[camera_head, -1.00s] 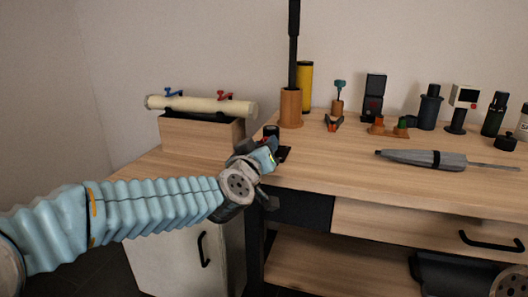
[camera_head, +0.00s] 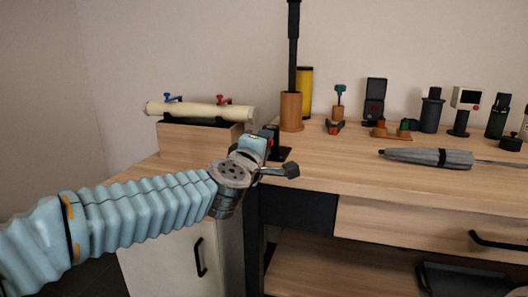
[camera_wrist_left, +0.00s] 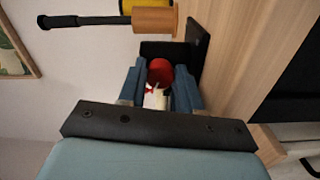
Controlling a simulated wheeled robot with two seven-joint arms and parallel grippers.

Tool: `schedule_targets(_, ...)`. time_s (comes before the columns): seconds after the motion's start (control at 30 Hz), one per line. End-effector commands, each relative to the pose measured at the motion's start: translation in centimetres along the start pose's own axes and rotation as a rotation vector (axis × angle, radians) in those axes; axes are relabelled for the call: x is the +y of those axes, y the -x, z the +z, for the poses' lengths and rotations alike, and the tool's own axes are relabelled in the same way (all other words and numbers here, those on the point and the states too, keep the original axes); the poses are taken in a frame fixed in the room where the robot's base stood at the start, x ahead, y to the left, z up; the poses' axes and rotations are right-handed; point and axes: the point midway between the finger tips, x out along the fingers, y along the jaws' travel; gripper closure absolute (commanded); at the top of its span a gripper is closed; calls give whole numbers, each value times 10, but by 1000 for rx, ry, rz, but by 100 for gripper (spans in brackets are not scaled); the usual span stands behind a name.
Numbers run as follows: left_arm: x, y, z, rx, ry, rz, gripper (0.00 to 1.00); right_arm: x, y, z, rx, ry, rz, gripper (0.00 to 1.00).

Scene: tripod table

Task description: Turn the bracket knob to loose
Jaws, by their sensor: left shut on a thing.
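The bracket knob (camera_wrist_left: 159,70) shows in the left wrist view as a red round face between my fingers. It sits against a black bracket (camera_wrist_left: 198,40), whose dark base (camera_head: 282,155) shows in the head view near the table's left front corner. My left gripper (camera_wrist_left: 160,84) is shut on the knob, with one blue-grey finger on each side. In the head view my left gripper (camera_head: 266,146) hides most of the knob. A small cream patch with red shows just below the red face; I cannot tell what it belongs to. My right gripper is out of view.
A wooden box (camera_head: 198,138) with a cream tube (camera_head: 200,110) stands left of the bracket. A wooden holder (camera_head: 291,112) with a black rod and a yellow cylinder (camera_head: 305,85) stand behind. A grey pointed tool (camera_head: 428,157) lies at right. The tabletop between is clear.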

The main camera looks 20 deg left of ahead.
Motion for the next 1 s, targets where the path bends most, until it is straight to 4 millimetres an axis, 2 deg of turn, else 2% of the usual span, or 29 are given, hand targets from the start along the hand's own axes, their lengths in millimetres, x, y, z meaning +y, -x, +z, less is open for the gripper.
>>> schedule_targets(0.5, -3, 0, 0, 1, 460, -1, 97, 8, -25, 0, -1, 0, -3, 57)
schedule_targets(0.73, -3, 0, 0, 1, 599, -3, 97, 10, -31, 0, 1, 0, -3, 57)
schedule_targets(1.0, -2, 0, 0, 2, 680, -3, 97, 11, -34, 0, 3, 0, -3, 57)
